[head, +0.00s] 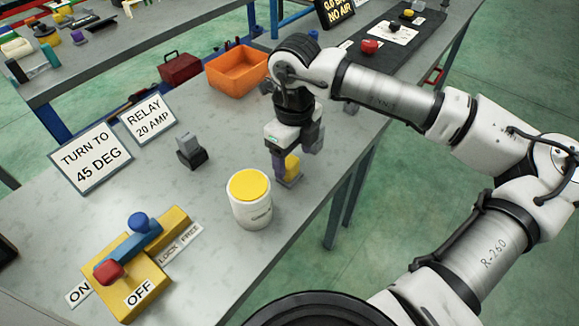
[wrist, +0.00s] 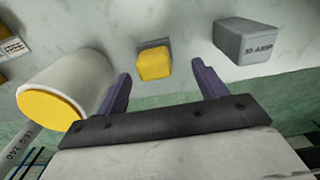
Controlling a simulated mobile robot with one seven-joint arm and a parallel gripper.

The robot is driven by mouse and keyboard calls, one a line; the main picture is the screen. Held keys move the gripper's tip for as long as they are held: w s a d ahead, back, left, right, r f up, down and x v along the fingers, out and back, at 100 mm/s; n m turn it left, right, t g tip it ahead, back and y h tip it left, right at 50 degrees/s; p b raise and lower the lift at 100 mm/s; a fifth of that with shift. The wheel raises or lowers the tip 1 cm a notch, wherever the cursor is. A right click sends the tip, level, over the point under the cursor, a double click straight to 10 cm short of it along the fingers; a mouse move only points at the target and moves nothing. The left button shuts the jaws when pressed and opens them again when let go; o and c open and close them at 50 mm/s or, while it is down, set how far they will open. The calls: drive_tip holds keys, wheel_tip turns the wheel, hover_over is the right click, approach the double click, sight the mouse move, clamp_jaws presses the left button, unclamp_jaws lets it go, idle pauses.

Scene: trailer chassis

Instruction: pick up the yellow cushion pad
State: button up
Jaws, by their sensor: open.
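The yellow cushion pad (head: 292,166) is a small rounded block on the grey bench, near its right edge. A grey piece shows under or behind it. My gripper (head: 296,156) points down over the pad, with its purple fingers open and partly hiding it in the head view. In the wrist view the pad (wrist: 155,63) shows whole, just beyond the fingertips and roughly midway between the two fingers (wrist: 161,76). I see no finger touching it. The height gap is hard to judge.
A white can with a yellow lid (head: 250,198) stands close to the left; it also shows in the wrist view (wrist: 68,85). A grey labelled block (wrist: 245,40) lies right of the pad in the wrist view. An orange bin (head: 238,70) stands behind.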

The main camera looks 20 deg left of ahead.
sight(290, 160)
drive_tip(key=shift+s+a+f+p, duration=0.1)
drive_tip(key=shift+f+p, duration=0.15)
drive_tip(key=shift+f, duration=0.5)
drive_tip(key=shift+a+f+p, duration=0.15)
drive_tip(key=shift+f+p, duration=0.05)
drive_tip(key=shift+f, duration=0.5)
drive_tip(key=shift+s+a+f+p, duration=0.1)
drive_tip(key=shift+f+p, duration=0.15)
drive_tip(key=shift+f, duration=0.5)
drive_tip(key=shift+w, duration=0.1)
drive_tip(key=c, duration=1.1)
drive_tip(key=shift+c, duration=0.2)
drive_tip(key=shift+r, duration=0.1)
wheel_tip(290, 160, up, 20)
drive_tip(key=b, duration=0.3)
drive_tip(key=o, duration=0.4)
drive_tip(key=shift+c, duration=1.1)
